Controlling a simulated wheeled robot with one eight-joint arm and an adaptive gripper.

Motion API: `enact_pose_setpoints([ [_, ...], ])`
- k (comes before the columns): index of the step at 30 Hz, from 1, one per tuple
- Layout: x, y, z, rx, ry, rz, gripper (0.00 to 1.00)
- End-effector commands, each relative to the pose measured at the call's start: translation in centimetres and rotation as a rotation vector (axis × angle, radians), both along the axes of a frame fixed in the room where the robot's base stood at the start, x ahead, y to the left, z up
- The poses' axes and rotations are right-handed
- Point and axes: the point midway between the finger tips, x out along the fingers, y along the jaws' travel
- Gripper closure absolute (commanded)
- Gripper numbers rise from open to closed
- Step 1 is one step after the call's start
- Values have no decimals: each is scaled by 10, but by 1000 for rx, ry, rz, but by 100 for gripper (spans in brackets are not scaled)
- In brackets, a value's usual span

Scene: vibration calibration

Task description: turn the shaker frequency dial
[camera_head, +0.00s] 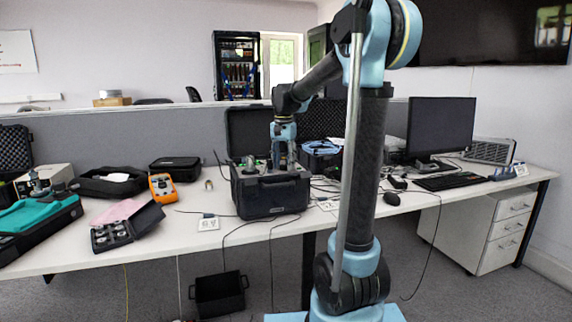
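The shaker appears to be the black open case (271,195) on the white desk, its lid standing up behind it. My gripper (283,163) points down over the top of this case. The fingertips are small and dark against the case's top panel, so I cannot tell whether they touch anything or whether they are open. The frequency dial cannot be made out; my gripper and wrist cover part of the panel.
The white desk (185,254) holds an orange meter (162,188), a small case of round parts (127,226), and a black pouch (175,168) on the left. A monitor (440,127), keyboard (452,181) and mouse (391,198) stand right. Cables hang over the front edge.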

Motion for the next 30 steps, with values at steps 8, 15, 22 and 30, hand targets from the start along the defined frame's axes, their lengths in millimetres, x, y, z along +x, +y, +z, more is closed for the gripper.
enact_pose_setpoints([
  [8,0,-19,0,1,-1,-10,100],
  [15,1,-4,0,-1,0,0,100],
  [22,0,-1,0,0,0,11,100],
  [30,0,2,0,2,0,19,100],
])
